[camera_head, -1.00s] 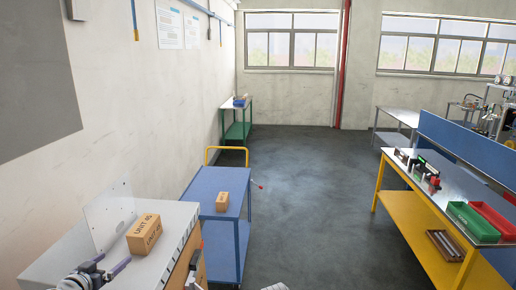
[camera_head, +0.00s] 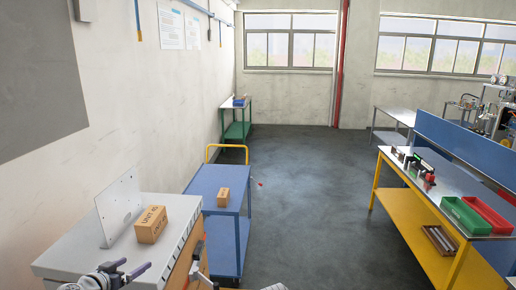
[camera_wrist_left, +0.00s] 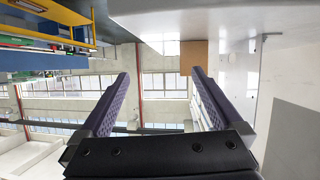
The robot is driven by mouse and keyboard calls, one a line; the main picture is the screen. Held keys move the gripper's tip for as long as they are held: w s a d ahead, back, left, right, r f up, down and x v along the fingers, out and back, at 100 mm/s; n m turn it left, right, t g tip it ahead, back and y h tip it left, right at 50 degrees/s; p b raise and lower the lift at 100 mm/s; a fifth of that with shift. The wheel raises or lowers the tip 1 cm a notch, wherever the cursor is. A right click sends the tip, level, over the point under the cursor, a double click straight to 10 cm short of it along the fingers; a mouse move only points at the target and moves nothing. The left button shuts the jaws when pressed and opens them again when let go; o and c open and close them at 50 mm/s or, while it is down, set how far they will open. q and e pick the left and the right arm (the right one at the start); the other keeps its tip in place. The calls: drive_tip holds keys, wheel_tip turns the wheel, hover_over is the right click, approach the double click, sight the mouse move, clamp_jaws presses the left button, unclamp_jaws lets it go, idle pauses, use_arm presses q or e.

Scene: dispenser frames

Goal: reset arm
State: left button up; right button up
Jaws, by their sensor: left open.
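My left gripper (camera_head: 128,268) is low at the left in the head view, by the near edge of the grey-topped bench (camera_head: 75,252). In the left wrist view its two purple fingers (camera_wrist_left: 158,82) stand wide apart with nothing between them. A cardboard box with printed lettering (camera_head: 151,223) sits on the bench, beyond the gripper and apart from it. A brown box face (camera_wrist_left: 194,55) shows past the fingers in the wrist view.
A blue trolley (camera_head: 208,180) carries a smaller box (camera_head: 223,197). A yellow-framed workbench (camera_head: 418,223) with green (camera_head: 464,215) and red (camera_head: 488,213) bins stands at right.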

use_arm(q)
drive_tip(key=s+d+f+m+g+h, duration=0.15)
drive_tip(key=d+f+g, duration=0.3)
drive_tip(key=d, duration=0.95)
drive_tip(key=s+d+f+g+y, duration=0.3)
drive_tip(key=s+d+f+g, duration=0.1)
drive_tip(key=s+d, duration=0.45)
drive_tip(key=s+d+f+g+y, duration=0.2)
drive_tip(key=s+d+f+g, duration=0.3)
drive_tip(key=s+d, duration=0.4)
wheel_tip(320, 180, down, 12)
drive_tip(key=w+b, duration=0.1)
drive_tip(key=b, duration=1)
drive_tip(key=shift+d+r+b, duration=0.2)
drive_tip(key=shift+d+b, duration=0.1)
drive_tip(key=shift+b, duration=0.1)
drive_tip(key=shift+m+y, duration=0.25)
